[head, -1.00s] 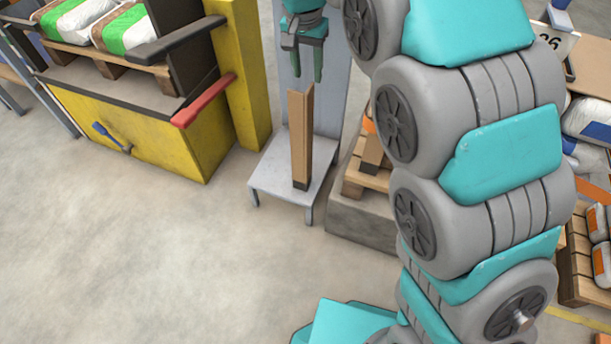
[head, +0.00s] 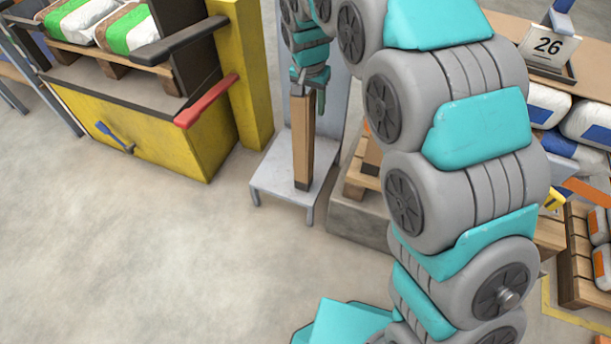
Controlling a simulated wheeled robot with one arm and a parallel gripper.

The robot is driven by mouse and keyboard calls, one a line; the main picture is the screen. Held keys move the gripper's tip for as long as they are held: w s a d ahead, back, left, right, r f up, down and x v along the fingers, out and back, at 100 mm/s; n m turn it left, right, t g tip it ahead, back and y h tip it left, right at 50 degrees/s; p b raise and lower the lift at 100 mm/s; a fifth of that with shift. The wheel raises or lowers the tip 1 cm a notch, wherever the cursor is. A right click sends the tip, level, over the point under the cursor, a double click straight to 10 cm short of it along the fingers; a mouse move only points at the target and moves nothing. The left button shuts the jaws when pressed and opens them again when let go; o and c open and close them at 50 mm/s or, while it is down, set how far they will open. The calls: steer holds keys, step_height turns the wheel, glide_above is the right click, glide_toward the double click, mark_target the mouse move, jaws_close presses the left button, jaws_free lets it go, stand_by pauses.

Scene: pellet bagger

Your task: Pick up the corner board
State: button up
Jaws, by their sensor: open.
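The corner board (head: 302,145) is a tall brown angled strip with a dark foot. It stands upright on a low light-grey metal stand (head: 272,183) that has a tall back plate. My gripper (head: 309,98) is teal and points down at the top of the board. Its fingers are open, with one finger on the right side of the board's top end and the other at its left edge. Whether the fingers touch the board cannot be told from this view.
A yellow machine (head: 160,140) with a red handle (head: 206,101) and green-and-white bags stands at the left. A wooden pallet (head: 362,176) on a grey block stands right of the stand. The floor in front is clear.

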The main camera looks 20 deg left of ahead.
jaws_close()
stand_by(1.4)
